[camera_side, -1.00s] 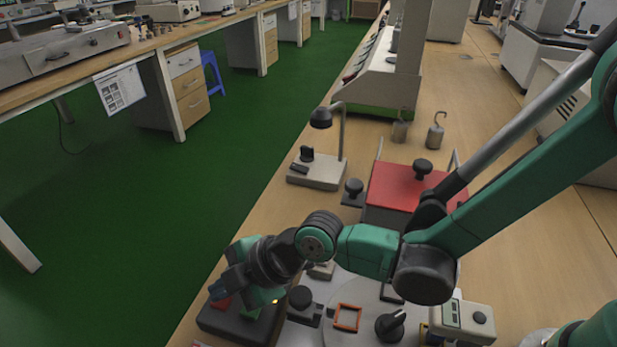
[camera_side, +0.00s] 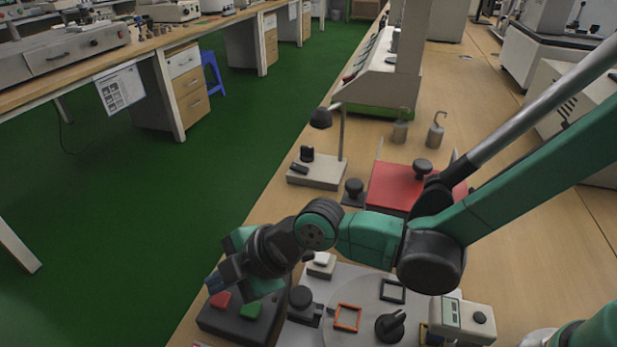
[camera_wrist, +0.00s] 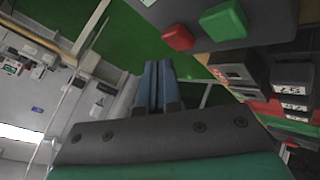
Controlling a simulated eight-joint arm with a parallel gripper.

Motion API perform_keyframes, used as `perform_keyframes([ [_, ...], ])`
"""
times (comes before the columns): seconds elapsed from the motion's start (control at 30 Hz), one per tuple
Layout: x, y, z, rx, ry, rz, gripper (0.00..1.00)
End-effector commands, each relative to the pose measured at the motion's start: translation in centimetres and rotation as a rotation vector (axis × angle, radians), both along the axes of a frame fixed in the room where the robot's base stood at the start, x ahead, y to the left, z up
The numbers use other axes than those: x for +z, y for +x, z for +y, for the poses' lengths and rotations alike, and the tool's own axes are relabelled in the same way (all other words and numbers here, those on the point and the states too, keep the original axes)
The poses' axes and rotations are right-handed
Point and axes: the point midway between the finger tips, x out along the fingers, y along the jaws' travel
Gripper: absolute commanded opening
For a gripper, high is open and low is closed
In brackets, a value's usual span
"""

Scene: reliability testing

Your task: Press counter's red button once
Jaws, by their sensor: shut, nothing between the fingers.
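A dark box (camera_side: 258,331) near the bench's left edge carries a red button (camera_side: 221,299) and a green button (camera_side: 251,308). The red button (camera_wrist: 178,37) and green button (camera_wrist: 222,20) also show at the top of the wrist view. My gripper (camera_side: 213,283) is shut and empty, its blue fingertips just above and left of the red button in the side view. In the wrist view its fingers (camera_wrist: 157,82) are together, apart from the red button. A small white unit with a display (camera_side: 462,318) and a dark round knob stands to the right; I cannot tell whether it is the counter.
A grey plate with a dark knob (camera_side: 390,326) and an orange frame (camera_side: 347,317) lies right of the box. A lamp stand (camera_side: 317,172) and a red-topped box (camera_side: 392,183) stand behind. The bench edge drops to green floor at left.

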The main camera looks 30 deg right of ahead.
Motion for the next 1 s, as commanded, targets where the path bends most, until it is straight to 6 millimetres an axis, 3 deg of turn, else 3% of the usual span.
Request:
perform_keyframes([
  [0.5,4.6,0.0,0.0,0.0,0.0,0.0,0.0],
  [1.0,4.9,0.0,0.0,0.0,0.0,0.0,0.0],
])
